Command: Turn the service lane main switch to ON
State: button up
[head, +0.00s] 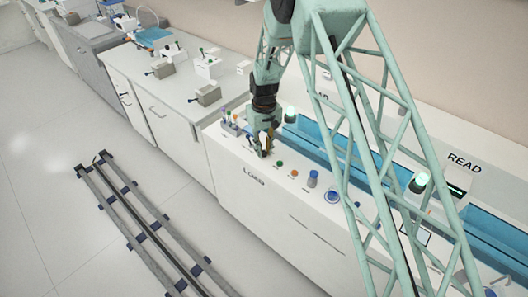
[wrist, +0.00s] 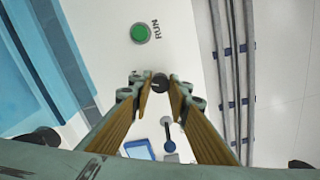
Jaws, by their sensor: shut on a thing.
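My gripper (wrist: 160,90) points down at the white bench top, and its fingertips close in on a small dark round knob (wrist: 160,82). The knob shows a pale mark on its face; no ON or OFF wording is readable beside it, so I cannot tell its setting. In the head view my gripper (head: 264,148) is down at the front part of the bench top, and it hides the knob there. A green button (wrist: 140,33) labelled RUN sits beyond the fingertips in the wrist view.
A blue channel (head: 310,150) runs behind. A floor rail (head: 150,230) lies in front, with clear floor around it.

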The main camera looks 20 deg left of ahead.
aim_at(264, 152)
dwell(0.4)
jog(key=o, duration=0.8)
jog(key=shift+o, duration=0.2)
jog(key=shift+r, duration=0.1)
notch_tip(264, 152, up, 12)
dwell(0.4)
dwell(0.4)
